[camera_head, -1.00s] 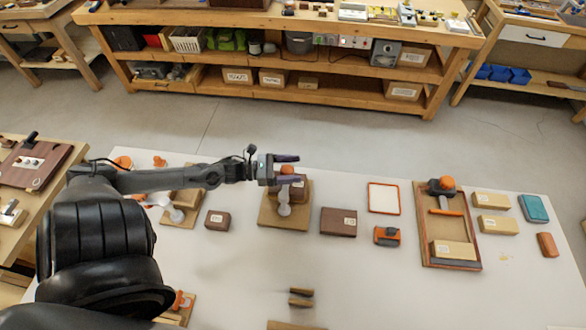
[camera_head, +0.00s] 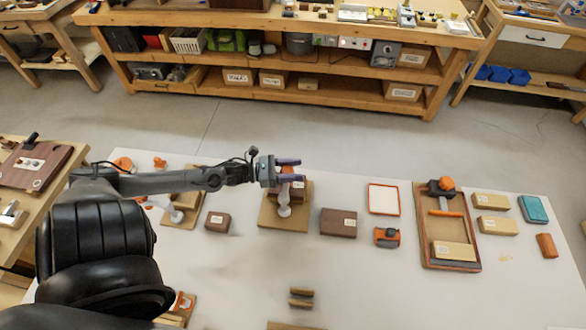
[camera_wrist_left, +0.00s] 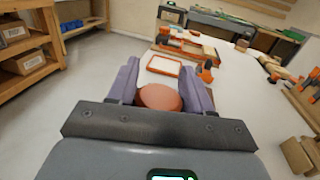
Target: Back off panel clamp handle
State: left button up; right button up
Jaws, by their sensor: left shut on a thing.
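A clamp with a round orange-red handle knob (camera_head: 287,169) and a pale grey arm (camera_head: 284,205) stands on a tan wooden base (camera_head: 268,218), beside a dark brown block (camera_head: 301,189). My left gripper (camera_head: 290,169) reaches in from the left, its purple fingers on either side of the knob and shut on it. In the left wrist view the knob (camera_wrist_left: 160,97) sits between the two fingers. The gripper partly hides the clamp's upper part. My right gripper is not in view.
A brown labelled block (camera_head: 338,222), an orange-rimmed white tray (camera_head: 383,198) and an orange-black tool (camera_head: 386,236) lie to the right. Another clamp fixture (camera_head: 427,232) is farther right. Small wooden pieces (camera_head: 301,292) lie in front; much of the front white table is clear.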

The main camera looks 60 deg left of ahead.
pick_arm(q)
jog(key=n+y+p, duration=0.1)
jog(key=y, duration=0.1)
jog(key=n+t+y+p, duration=0.1)
jog(key=y+p, duration=0.1)
jog(key=n+y+p, duration=0.1)
jog(key=n, duration=0.1)
jog(key=shift+w+a+r+t+y, duration=0.1)
jog(key=shift+a+r+t+y, duration=0.2)
jog(key=shift+y, duration=0.1)
jog(key=n+y+p, duration=0.2)
jog(key=y, duration=0.2)
jog(key=shift+a+f+p, duration=0.1)
jog(key=shift+a+p, duration=0.05)
jog(key=shift+p, duration=0.2)
jog(key=shift+a+f+n+y+p, duration=0.1)
jog(key=shift+n+y+p, duration=0.3)
jog(key=shift+n+y, duration=0.35)
jog(key=o, duration=1)
